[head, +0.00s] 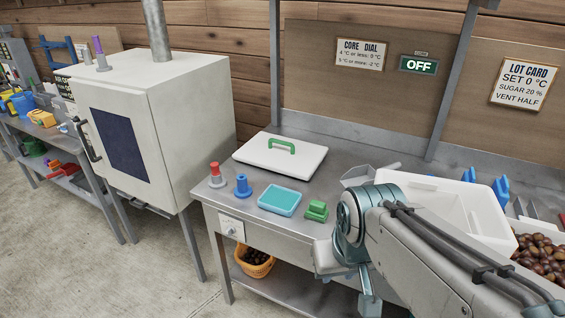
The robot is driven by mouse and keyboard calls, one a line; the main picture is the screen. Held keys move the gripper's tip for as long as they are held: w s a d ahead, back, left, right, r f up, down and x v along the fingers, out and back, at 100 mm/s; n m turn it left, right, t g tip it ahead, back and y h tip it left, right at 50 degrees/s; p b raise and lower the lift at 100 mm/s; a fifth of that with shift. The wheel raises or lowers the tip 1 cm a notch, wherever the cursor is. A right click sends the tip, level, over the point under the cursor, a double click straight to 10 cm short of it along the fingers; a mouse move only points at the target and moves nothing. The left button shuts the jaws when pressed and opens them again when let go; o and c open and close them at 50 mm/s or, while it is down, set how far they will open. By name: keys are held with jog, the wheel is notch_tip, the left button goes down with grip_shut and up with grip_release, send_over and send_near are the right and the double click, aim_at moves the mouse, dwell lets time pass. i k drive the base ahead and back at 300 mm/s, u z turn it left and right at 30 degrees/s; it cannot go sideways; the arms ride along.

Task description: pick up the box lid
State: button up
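The box lid (308,160) is a flat white panel with a green handle (281,146) on top. It lies flat at the back of the metal bench, handle up, with nothing on it. My arm reaches in from the lower right, in front of the bench and to the right of the lid. My gripper (369,292) seems to hang below the wrist, clear of the lid; its fingers are mostly hidden by the arm, so their opening does not show. A white open box (460,190) stands to the right, partly behind my arm.
A white oven cabinet (200,95) rises at left. Chestnuts (540,258) lie at right; an orange basket (255,264) is below.

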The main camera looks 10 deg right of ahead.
aim_at(295, 158)
jog(key=z, duration=0.05)
jog(key=k, duration=0.55)
jog(key=u, duration=0.95)
jog(key=i, duration=1.9)
jog(key=z, duration=1.25)
jog(key=i, duration=0.45)
jog(key=z, duration=0.4)
